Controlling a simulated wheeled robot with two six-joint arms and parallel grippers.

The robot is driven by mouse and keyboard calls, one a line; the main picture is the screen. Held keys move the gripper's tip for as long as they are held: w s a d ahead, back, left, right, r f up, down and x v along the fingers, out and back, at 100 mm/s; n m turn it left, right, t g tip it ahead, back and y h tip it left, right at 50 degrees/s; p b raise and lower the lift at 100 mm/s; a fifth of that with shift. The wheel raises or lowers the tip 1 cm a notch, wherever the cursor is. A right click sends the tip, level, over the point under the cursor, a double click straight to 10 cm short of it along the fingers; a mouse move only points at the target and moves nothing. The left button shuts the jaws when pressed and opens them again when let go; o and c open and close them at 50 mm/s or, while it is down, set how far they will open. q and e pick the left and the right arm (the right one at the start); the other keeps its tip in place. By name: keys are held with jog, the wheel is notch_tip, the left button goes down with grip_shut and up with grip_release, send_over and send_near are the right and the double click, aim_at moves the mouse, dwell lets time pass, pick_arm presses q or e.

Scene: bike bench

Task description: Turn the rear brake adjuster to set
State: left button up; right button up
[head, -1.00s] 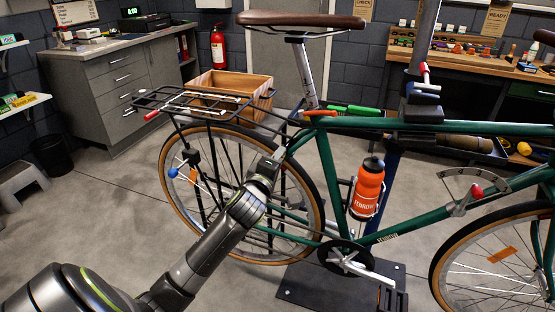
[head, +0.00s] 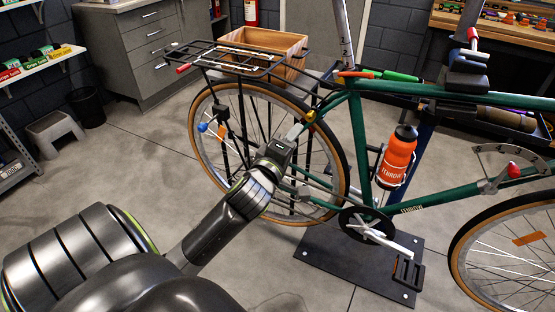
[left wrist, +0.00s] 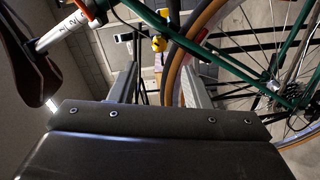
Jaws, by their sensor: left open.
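A small yellow knob (head: 310,115), which looks like the rear brake adjuster, sits by the green seat stay above the rear wheel. In the left wrist view the yellow knob (left wrist: 158,43) shows beyond the gap between my fingers, beside the tyre. My left gripper (head: 302,160) is open and empty, below and slightly left of the knob in the head view. Its two fingers (left wrist: 158,85) stand wide apart in the left wrist view, apart from the knob. I cannot make out any marking on the knob. My right gripper is not in view.
The rear wheel (head: 194,150) and green frame (head: 358,140) are close around my left gripper. A rear rack (head: 225,57) with a wooden crate (head: 290,42) is above. An orange bottle (head: 398,158) and a gauge with a red knob (head: 513,169) are to the right.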

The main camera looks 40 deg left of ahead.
pick_arm(q)
jog(key=v, duration=0.7)
jog(key=shift+s, duration=0.35)
